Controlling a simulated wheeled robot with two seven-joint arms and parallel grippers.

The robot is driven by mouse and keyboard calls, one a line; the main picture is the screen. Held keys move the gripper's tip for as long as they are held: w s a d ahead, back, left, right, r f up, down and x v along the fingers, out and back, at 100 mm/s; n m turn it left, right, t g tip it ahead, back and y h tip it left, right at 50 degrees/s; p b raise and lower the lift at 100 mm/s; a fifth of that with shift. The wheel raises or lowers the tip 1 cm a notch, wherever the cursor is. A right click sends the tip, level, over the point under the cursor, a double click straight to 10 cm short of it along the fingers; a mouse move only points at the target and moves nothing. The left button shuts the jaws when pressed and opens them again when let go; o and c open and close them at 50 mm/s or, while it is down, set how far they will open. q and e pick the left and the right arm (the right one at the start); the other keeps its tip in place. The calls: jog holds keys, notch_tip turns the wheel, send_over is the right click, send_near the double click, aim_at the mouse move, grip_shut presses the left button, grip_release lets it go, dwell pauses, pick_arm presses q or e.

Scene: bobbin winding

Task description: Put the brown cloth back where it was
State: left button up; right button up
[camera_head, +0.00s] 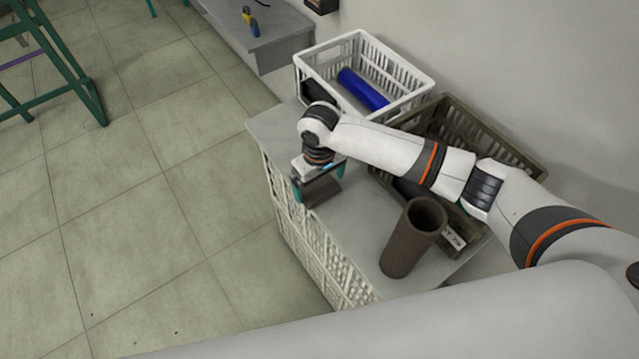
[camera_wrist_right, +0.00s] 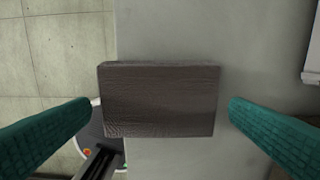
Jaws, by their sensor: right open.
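The brown cloth (camera_head: 322,193) is a flat, folded-looking block at the left edge of the grey tabletop (camera_head: 345,235). In the right wrist view the cloth (camera_wrist_right: 160,100) fills the middle, and its left end reaches slightly past the table edge. My right gripper (camera_head: 318,184) is over the cloth from above and open. In the right wrist view its teal fingers (camera_wrist_right: 160,108) stand on either side of the cloth, with a gap at both ends. My left gripper is not in view.
A brown tube (camera_head: 412,238) stands on the tabletop's near right. A white crate (camera_head: 410,58) holding a blue roll (camera_head: 362,89) is at the back. A brown crate (camera_head: 510,150) lies behind my right arm.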

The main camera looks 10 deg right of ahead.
aim_at(320, 188)
notch_tip(320, 188, up, 11)
jog(key=shift+f, duration=0.15)
dwell(0.6)
